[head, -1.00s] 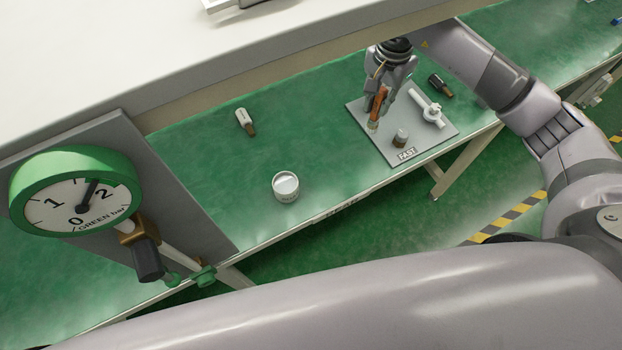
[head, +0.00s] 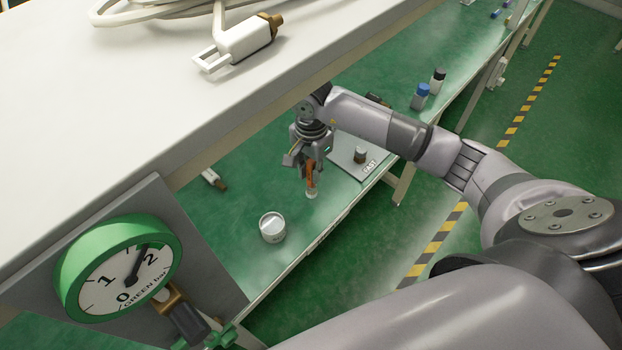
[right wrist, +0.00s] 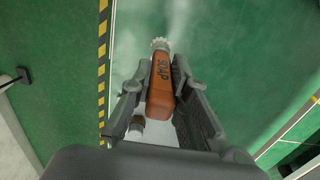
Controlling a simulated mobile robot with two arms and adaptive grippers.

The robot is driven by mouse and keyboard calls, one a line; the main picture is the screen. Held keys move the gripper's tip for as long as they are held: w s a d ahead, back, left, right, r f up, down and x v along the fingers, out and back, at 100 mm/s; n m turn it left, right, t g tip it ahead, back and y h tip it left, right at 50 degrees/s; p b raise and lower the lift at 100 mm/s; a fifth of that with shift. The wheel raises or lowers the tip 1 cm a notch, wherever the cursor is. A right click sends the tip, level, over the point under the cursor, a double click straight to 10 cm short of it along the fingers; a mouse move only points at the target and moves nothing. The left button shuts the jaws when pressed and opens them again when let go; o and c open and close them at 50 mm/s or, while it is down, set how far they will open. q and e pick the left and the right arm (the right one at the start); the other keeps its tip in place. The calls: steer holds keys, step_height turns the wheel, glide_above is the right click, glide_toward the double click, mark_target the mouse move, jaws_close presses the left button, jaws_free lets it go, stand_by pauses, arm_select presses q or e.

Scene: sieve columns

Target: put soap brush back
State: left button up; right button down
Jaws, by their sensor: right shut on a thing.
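The soap brush (head: 310,176) has an orange handle and pale bristles at its lower end. It also shows in the right wrist view (right wrist: 161,88), with "SOAP" lettered on the handle. My right gripper (head: 309,163) is shut on the handle and holds the brush roughly upright, bristles down. It also shows in the right wrist view (right wrist: 157,77). The brush is over the green bench, left of the grey board; whether its bristles touch the bench I cannot tell. A round white cup (head: 272,227) stands on the bench to the lower left of the brush, apart from it. My left gripper is out of view.
The grey board (head: 347,168) labelled FAST carries a small capped piece (head: 360,155). A white and brown brush-like item (head: 213,179) lies on the bench. A white shelf (head: 150,90) overhangs the bench. A green gauge (head: 118,270) stands at lower left.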

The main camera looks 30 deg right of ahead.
mark_target(311, 180)
step_height(311, 180, down, 4)
steer(key=shift+a+r+p, duration=0.1)
steer(key=shift+r+p, duration=0.05)
steer(key=shift+p, duration=0.3)
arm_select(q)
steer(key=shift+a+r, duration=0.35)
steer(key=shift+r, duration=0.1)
arm_select(e)
steer(key=shift+f+b, duration=0.25)
steer(key=shift+b, duration=0.05)
steer(key=c, duration=1.5)
jaws_free()
steer(key=shift+c, duration=0.2)
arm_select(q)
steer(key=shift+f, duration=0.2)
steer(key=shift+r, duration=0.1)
arm_select(e)
steer(key=shift+r, duration=0.15)
